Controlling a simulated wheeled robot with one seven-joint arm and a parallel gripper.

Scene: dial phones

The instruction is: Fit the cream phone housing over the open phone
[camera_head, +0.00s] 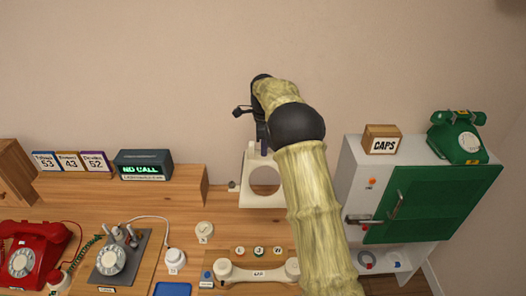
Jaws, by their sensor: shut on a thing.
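The cream phone housing (252,195) is a pale shell with a large round hole, in the middle of the view at the back part of the wooden desk. My gripper (263,147) is shut on its upper edge. I cannot tell whether the housing touches the desk or hangs just above it. My arm hides the housing's right side. The open phone (110,262), with a bare dial and exposed metal parts, sits on a dark plate at the left front, apart from the housing.
A red phone (28,255) stands far left. A display box (143,164) reads "NO CALL". A cream handset (257,272), white knob (174,261) and small round piece (204,231) lie in front. A cabinet (430,203) with a green phone (459,140) stands right.

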